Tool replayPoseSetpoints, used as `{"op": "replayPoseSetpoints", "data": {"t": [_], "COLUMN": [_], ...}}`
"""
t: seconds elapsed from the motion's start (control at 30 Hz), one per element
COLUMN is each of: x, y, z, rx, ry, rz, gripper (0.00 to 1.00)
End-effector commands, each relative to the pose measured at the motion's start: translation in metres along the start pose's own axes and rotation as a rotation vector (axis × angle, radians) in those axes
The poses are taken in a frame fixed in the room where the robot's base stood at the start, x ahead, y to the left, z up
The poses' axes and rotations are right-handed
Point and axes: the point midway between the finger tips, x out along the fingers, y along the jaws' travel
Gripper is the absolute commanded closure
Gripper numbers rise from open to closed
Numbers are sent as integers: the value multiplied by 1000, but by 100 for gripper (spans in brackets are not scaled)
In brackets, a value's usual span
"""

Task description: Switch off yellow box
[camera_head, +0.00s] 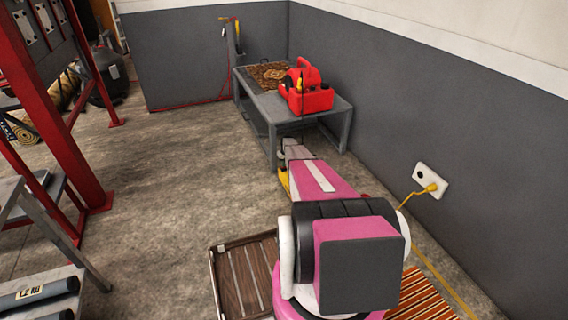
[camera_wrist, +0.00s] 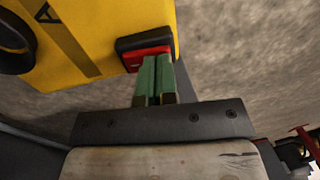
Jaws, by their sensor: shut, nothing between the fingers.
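The yellow box (camera_wrist: 95,35) fills the upper left of the wrist view, with a black round part at its left and a dark stripe. A red switch (camera_wrist: 148,58) in a black housing sits at its right edge. My gripper (camera_wrist: 157,62) has its two green fingers together, their tips over the lower edge of the red switch; I cannot tell whether they touch it. In the head view only a sliver of the yellow box (camera_head: 284,184) shows beside my arm, which hides the rest.
A grey bench (camera_head: 275,112) with a red machine (camera_head: 306,88) stands against the wall ahead. A wooden slatted pallet (camera_head: 236,268) and a striped rug (camera_head: 422,298) lie near my base. A yellow plug (camera_head: 431,187) sits in the wall socket at right. Open floor lies left of the bench.

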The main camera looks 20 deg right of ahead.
Motion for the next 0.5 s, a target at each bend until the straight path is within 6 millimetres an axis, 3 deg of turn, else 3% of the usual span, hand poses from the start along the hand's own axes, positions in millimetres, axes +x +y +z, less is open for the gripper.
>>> {"op": "replayPoseSetpoints", "data": {"t": [0.5], "x": [6], "y": [-2], "z": [0], "rx": [1], "ry": [-2], "rz": [65], "gripper": [100]}}
